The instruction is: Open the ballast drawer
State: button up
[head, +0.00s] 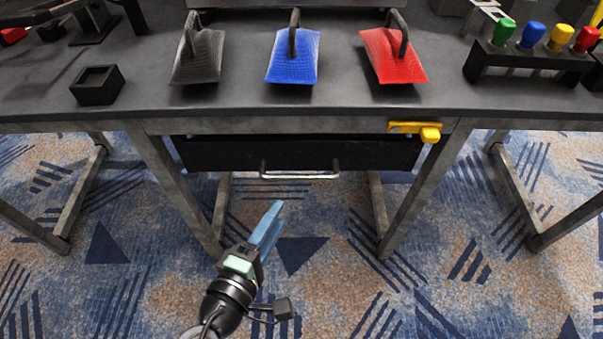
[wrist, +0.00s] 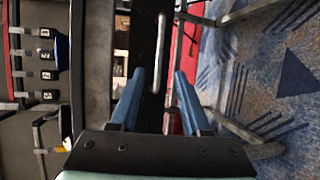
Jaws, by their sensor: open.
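The black drawer (head: 225,153) sits under the grey tabletop, and its front looks shut. A silver bar handle (head: 300,176) runs along the lower middle of the drawer front. My gripper (head: 273,215) has blue fingers and is below and a little left of the handle in the head view, apart from it. In the wrist view my gripper (wrist: 158,78) is open and empty. There the handle (wrist: 161,50) shows beyond the fingertips, roughly between them, against the dark drawer front (wrist: 144,45).
A yellow latch-like piece (head: 415,130) is on the table's front rail, above the drawer's right end. Metal table legs (head: 180,190) stand on both sides. Black, blue (head: 293,57) and red (head: 394,56) handled pads lie on the tabletop. Carpet in front is clear.

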aim_at(300, 179)
jog(key=b+x, duration=0.3)
jog(key=x, duration=0.9)
jog(key=shift+w+d+b, duration=0.15)
jog(key=shift+w+b, duration=0.15)
jog(key=shift+b, duration=0.05)
grip_shut()
dwell(0.8)
